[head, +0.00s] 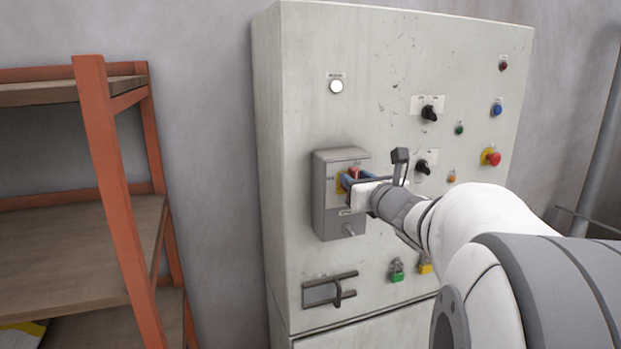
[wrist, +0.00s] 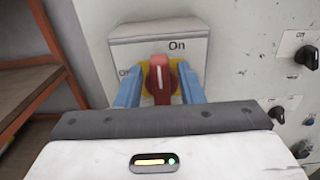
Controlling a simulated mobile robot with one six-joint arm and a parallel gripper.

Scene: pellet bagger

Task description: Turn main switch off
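The main switch is a red rotary handle (wrist: 160,78) on a yellow plate, set in a grey box (head: 328,206) on the cabinet front. In the wrist view its white line points nearly straight up, towards the "On" label (wrist: 177,45). Another label, partly covered, is at the left (wrist: 123,72). My gripper (wrist: 160,88) has its two blue fingers on either side of the handle, open around it. A narrow gap shows at the left finger; contact at the right finger cannot be told. In the head view the gripper (head: 356,178) partly hides the red handle (head: 353,172).
An orange-framed shelf (head: 110,180) stands at the left.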

